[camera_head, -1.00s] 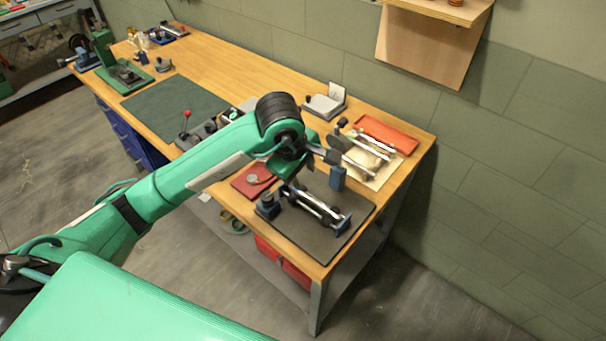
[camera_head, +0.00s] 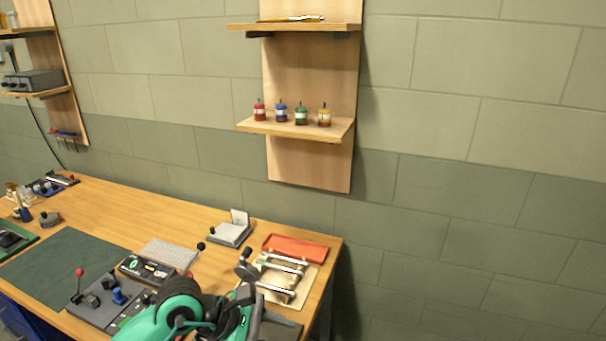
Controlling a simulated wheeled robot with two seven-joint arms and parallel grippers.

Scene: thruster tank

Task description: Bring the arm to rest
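My green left arm (camera_head: 150,328) comes in at the bottom of the head view, with its black round wrist joint (camera_head: 180,300) over the front of the bench. My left gripper (camera_head: 252,312) is a dark shape at the bottom edge, partly cut off and near the beige mat (camera_head: 310,285). I cannot tell whether it is open or shut. My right gripper is not in view.
The wooden bench (camera_head: 150,222) carries a green mat (camera_head: 62,265), a lever box (camera_head: 92,302), a keyboard (camera_head: 170,254), a grey stand (camera_head: 230,234) and a red tray (camera_head: 295,248). A wall shelf (camera_head: 300,130) holds several small coloured bottles. The right is bare wall.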

